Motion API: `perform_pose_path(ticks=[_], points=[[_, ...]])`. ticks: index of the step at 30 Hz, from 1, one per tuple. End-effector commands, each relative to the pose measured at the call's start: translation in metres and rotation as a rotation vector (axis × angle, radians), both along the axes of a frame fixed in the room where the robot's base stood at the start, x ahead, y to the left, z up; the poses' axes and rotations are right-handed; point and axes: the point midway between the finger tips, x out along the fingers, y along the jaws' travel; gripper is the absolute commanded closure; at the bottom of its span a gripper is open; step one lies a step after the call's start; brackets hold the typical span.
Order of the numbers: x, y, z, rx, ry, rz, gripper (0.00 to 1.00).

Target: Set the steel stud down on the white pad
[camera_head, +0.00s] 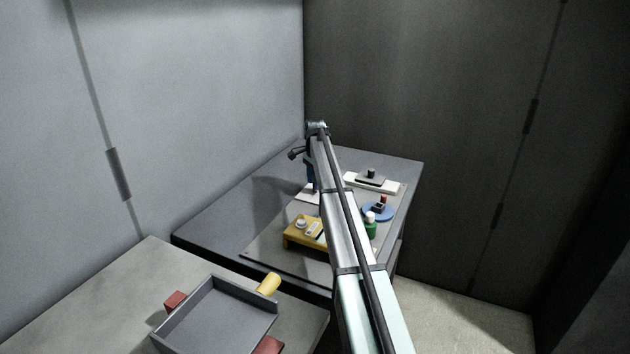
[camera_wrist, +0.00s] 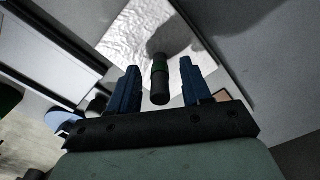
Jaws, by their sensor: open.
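My gripper is open. The stud's far end appears against the white pad (camera_wrist: 135,32), which looks bright and crinkled; whether it touches is hard to tell. In the head view the white pad (camera_head: 303,197) shows beside and below my blue fingers (camera_head: 311,188) on the far table. The stud cannot be made out there, and my arm covers part of the area.
A yellow stand (camera_head: 300,237) with small parts is in front of the pad. A blue disc (camera_head: 372,216), a green bottle (camera_head: 371,228) and a white plate with a grey block (camera_head: 371,177) are to the right. A grey tray (camera_head: 200,338) is on the near table.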

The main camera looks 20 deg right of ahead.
Motion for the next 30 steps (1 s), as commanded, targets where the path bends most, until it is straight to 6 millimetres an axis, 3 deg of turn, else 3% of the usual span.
perform_pose_path(ticks=[8,21,30], points=[[0.001,0.0,0.013,0.0,-0.001,0.0,0.52],[0.001,0.0,0.096,-0.001,-0.002,0.0,0.52],[0.0,0.0,0.132,0.0,0.0,0.0,0.52]])
